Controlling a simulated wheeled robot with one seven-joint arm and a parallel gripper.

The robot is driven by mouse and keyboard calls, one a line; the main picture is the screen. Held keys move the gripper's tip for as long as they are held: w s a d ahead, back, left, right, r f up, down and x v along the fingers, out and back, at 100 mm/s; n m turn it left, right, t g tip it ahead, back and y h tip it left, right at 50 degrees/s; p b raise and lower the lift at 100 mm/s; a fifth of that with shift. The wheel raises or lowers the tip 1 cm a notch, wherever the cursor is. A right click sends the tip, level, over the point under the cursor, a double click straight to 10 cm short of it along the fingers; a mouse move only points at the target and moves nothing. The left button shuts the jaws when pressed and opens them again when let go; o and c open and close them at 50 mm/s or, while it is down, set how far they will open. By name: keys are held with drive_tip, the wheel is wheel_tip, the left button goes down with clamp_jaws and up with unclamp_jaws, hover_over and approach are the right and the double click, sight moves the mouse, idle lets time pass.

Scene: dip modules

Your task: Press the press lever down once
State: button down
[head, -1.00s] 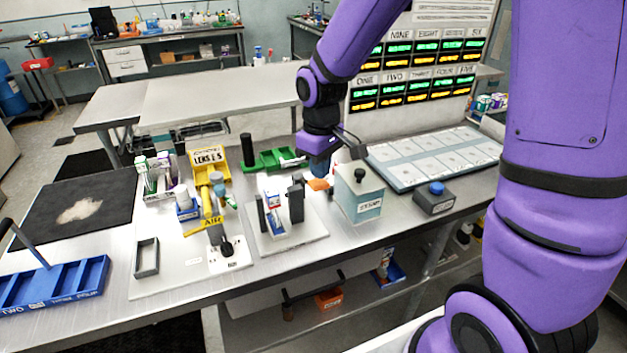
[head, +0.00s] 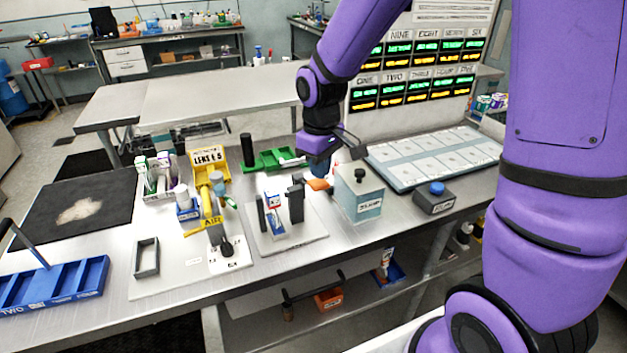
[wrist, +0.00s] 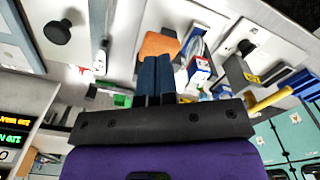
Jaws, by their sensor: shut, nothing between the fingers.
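My gripper (head: 318,176) is shut and empty, above the bench. In the wrist view its dark blue fingers (wrist: 156,76) are side by side, with an orange block (wrist: 158,43) just past their tips. That block also shows under my gripper in the head view (head: 318,185). To the left is a white plate (head: 308,236) with dark upright posts (head: 296,203) and a blue-and-white module (head: 272,213). Further left stands a fixture with a yellow arm (head: 207,203) and a black knob (head: 227,248). I cannot tell for sure which part is the press lever. My gripper touches none of these fixtures.
A box with a black top knob (head: 360,202) and a dark box with a blue button (head: 436,198) stand to the right. A green tray (head: 265,163) and yellow bin (head: 208,158) lie behind. A blue compartment tray (head: 60,292) is at the front left.

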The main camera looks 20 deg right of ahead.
drive_tip(key=shift+f, duration=0.1)
wheel_tip(320, 180, down, 7)
idle(2.1)
drive_tip(key=shift+r, duration=6.4)
